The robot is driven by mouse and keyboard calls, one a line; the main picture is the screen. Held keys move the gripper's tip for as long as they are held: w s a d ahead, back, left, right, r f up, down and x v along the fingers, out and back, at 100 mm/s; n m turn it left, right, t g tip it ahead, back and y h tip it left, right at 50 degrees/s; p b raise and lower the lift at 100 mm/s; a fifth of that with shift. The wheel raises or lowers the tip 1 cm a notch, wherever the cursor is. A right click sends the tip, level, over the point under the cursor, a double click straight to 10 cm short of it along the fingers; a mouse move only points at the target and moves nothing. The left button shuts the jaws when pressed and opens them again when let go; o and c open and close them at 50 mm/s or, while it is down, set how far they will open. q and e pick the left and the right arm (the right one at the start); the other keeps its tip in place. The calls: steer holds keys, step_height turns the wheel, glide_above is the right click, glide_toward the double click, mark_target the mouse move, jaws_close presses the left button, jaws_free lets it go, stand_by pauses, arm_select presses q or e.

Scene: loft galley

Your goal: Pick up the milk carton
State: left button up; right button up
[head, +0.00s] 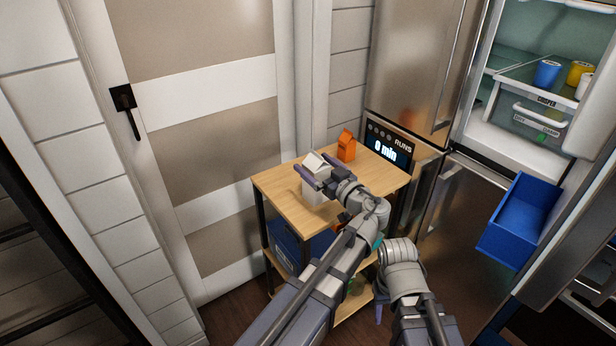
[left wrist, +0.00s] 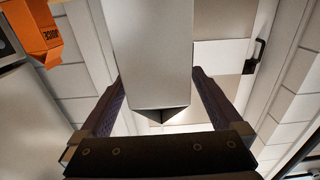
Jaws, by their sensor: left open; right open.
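The milk carton (head: 314,193) is white with a gabled top and stands upright on the wooden top of a small cart (head: 285,196). My left gripper (head: 315,175) is open, with its purple fingers at the carton's upper part. In the left wrist view the carton (left wrist: 152,55) appears between the two spread fingers of the left gripper (left wrist: 157,95), with gaps at both sides. My right gripper (head: 378,312) is low beside the cart, mostly hidden behind its own arm; only a purple finger part shows.
An orange juice carton (head: 347,147) stands behind the milk carton, and shows in the left wrist view (left wrist: 58,38). A display panel (head: 388,150) is at the cart's back right. The fridge (head: 530,115) is open, with a blue bin (head: 522,222) at its lower front.

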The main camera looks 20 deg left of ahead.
arm_select(q)
steer(key=shift+s+d+r, duration=0.1)
steer(key=shift+d, duration=0.15)
steer(key=shift+c, duration=0.5)
steer(key=shift+a, duration=0.1)
steer(key=c, duration=0.3)
jaws_close()
